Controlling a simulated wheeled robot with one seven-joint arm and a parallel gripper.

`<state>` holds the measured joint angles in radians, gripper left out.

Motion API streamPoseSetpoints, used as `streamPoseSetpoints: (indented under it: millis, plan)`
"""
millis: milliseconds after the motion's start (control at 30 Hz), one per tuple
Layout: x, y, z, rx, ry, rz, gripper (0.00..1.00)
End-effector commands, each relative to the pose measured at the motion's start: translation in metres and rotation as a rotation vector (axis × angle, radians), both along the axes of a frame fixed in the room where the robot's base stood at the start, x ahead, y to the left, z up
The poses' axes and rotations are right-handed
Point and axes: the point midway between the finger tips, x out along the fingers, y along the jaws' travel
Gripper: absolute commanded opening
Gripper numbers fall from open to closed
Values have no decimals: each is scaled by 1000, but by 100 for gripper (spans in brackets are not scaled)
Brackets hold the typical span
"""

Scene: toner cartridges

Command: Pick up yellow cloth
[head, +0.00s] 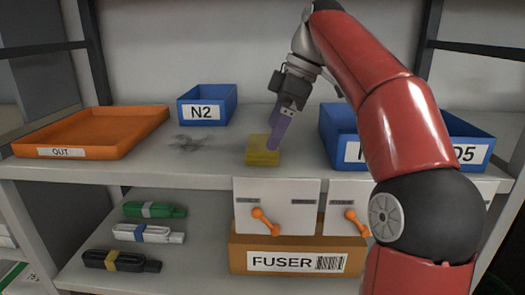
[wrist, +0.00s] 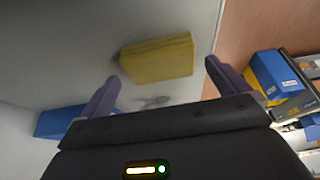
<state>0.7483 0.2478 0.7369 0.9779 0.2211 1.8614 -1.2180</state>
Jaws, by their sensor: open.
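The yellow cloth (head: 261,157) is a flat, block-like folded piece on the upper shelf, near its front edge, between the blue N2 bin and the larger blue bins. In the wrist view the cloth (wrist: 158,60) lies ahead of and between the two fingers. My gripper (head: 275,143) has purple fingers and is open, with nothing between them in the wrist view (wrist: 160,72).
An orange OUT tray (head: 88,148) and a blue N2 bin (head: 208,104) stand left on the shelf. A crumpled clear item (head: 187,143) lies between. Blue bins (head: 338,124) stand right. Below are a FUSER box (head: 270,258), white panels with orange handles (head: 277,207), and several cartridges (head: 148,234).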

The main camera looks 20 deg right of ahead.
Motion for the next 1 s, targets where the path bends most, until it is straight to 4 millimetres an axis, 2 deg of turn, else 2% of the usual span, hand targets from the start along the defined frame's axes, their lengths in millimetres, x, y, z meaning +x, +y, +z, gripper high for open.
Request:
streamPoseSetpoints:
  millis: [100,200,500,533,800,1000]
  plan:
    - [5,12,-17,0,2,2,100]
    - [6,16,-29,-1,0,0,100]
    - [8,19,-34,0,-1,0,100]
    - [8,19,-34,0,-1,0,99]
    - [7,19,-33,0,-1,0,65]
    - [7,19,-32,0,-1,0,65]
